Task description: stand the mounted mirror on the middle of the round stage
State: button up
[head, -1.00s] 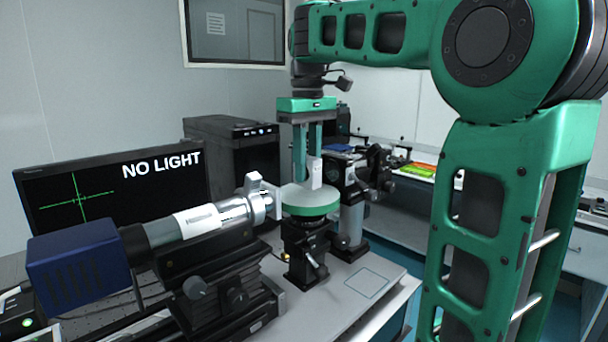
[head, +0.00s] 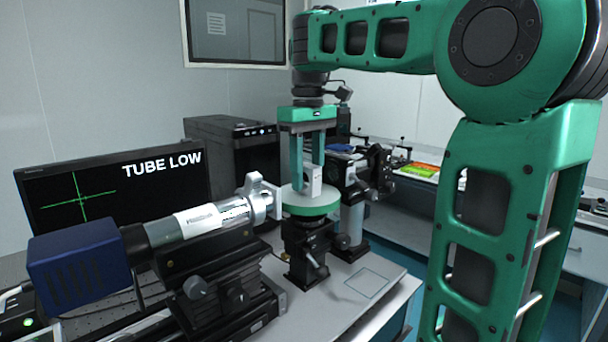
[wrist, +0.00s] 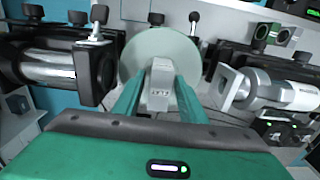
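The mounted mirror (head: 312,182) is a small pale upright block standing on the round stage (head: 292,203), a pale green disc on a dark post. In the head view its foot looks near the middle of the disc. In the wrist view the mirror (wrist: 160,86) overlaps the near part of the stage (wrist: 141,48), and its foot is hidden. My gripper (head: 308,163) points down over the stage with its green fingers either side of the mirror. The fingers look open, with a gap beside the mirror in the wrist view (wrist: 158,82).
A tube with a blue housing (head: 78,265) stands left of the stage, its square front plate (head: 262,195) close to the disc. Another dark instrument (head: 356,190) stands close on the right. A monitor (head: 110,190) reads "TUBE LOW". The bench front has an empty marked square (head: 368,283).

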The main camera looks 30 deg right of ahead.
aim_at(308, 165)
jog(key=shift+r, duration=0.2)
dwell(0.3)
notch_tip(308, 165, up, 12)
dwell(1.0)
jog(key=shift+s, duration=0.15)
dwell(0.3)
